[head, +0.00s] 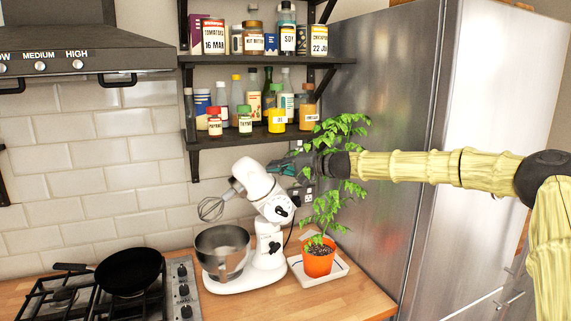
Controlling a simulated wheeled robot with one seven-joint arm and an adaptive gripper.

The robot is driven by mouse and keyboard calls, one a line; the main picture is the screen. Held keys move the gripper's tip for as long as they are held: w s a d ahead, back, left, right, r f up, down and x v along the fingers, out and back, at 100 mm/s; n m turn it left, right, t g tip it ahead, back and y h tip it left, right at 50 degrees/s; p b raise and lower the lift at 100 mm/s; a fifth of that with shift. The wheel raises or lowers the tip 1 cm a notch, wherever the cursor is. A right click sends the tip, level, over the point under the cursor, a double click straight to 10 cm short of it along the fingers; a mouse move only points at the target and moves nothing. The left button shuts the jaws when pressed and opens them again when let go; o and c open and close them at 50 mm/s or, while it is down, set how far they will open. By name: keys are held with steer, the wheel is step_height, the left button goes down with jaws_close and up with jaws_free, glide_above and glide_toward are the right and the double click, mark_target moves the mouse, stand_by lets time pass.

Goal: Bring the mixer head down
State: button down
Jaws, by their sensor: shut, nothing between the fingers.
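The white stand mixer (262,230) stands on the wooden counter. Its mixer head (255,185) is tilted up, with the wire whisk (211,207) raised above and left of the steel bowl (222,252). My arm reaches in from the right. My gripper (280,167) is at the upper back end of the mixer head, close above it. Its fingers are small and partly hidden in this view. I cannot tell whether they touch the head.
A plant in an orange pot (319,259) stands on a white tray (335,275) right of the mixer, its leaves around my arm. Shelves (262,137) with jars and bottles hang above. A hob with a black pan (129,271) is at left, a steel fridge (385,140) at right.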

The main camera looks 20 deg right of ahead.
mark_target(256, 171)
steer(key=shift+s+a+f+p, duration=0.1)
steer(key=shift+a+f+p, duration=0.1)
steer(key=shift+a, duration=0.4)
steer(key=shift+w+a+f+p, duration=0.1)
steer(key=shift+a+p, duration=0.15)
steer(key=shift+a, duration=0.3)
steer(key=shift+s+a+f+p, duration=0.1)
steer(key=shift+a+p, duration=0.1)
steer(key=shift+a, duration=0.4)
steer(key=shift+a, duration=0.3)
